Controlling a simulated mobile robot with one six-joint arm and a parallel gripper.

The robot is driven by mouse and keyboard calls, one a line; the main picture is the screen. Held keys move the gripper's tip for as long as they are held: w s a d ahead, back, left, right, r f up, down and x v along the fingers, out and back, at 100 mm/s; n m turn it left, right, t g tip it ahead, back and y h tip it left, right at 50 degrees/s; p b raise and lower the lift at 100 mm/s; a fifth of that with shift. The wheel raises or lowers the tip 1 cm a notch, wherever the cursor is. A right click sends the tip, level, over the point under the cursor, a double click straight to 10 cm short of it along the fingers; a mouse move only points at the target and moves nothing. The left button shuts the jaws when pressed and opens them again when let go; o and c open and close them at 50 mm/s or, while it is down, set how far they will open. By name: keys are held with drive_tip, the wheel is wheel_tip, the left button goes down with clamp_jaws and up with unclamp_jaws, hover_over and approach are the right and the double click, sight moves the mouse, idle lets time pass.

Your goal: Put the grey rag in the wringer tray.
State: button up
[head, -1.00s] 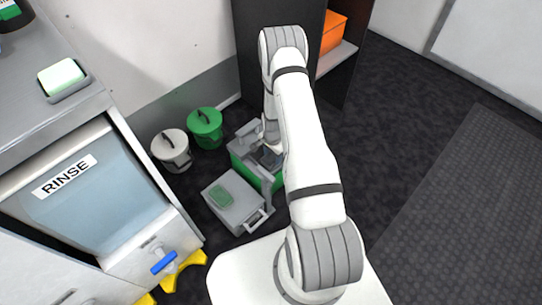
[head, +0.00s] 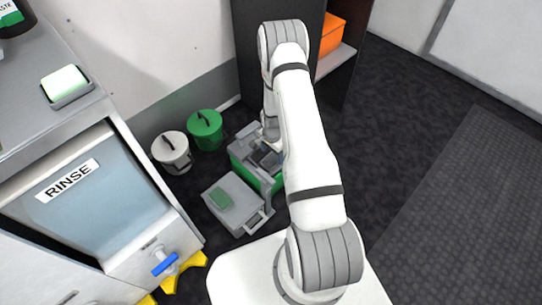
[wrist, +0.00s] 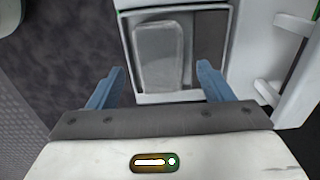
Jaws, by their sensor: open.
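The grey rag (wrist: 161,56) lies as a pale, rectangular piece inside the light-rimmed wringer tray (wrist: 190,97) in the wrist view. It covers the left and middle of the tray floor; a darker strip of floor shows on its right. My gripper (wrist: 160,67) is open, with its two blue fingers apart and nothing held between them. The fingertips appear on either side of the rag's lower end; their height above it is hard to judge. In the head view the wringer sits on a green bucket (head: 240,156), and my arm partly hides it and the gripper.
A grey case (head: 238,216) with a green pad (head: 220,199) stands in front of the bucket. A white pail (head: 171,152) and a green pail (head: 206,130) stand to its left. A dark shelf with an orange box (head: 333,33) is behind. The floor at right is clear.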

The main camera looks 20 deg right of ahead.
wheel_tip(320, 180, up, 9)
drive_tip(key=p, duration=0.2)
wheel_tip(320, 180, up, 11)
drive_tip(key=n, duration=0.3)
hover_over(272, 159)
drive_tip(key=a, duration=0.2)
drive_tip(key=s+a+r+n, duration=0.2)
drive_tip(key=s+r, duration=0.1)
drive_tip(key=r, duration=0.4)
drive_tip(key=s+a+r+n, duration=0.2)
drive_tip(key=s+r, duration=0.2)
drive_tip(key=r, duration=0.4)
drive_tip(key=s+a+r+n, duration=0.2)
drive_tip(key=s+r+n, duration=0.1)
drive_tip(key=s+r, duration=0.3)
drive_tip(key=s+a+r+n+t, duration=0.1)
drive_tip(key=s+a+r+n, duration=0.2)
drive_tip(key=s, duration=0.8)
wheel_tip(272, 159, up, 3)
drive_tip(key=shift+a+f+n, duration=0.1)
drive_tip(key=shift+a+n, duration=0.05)
drive_tip(key=shift+n, duration=0.15)
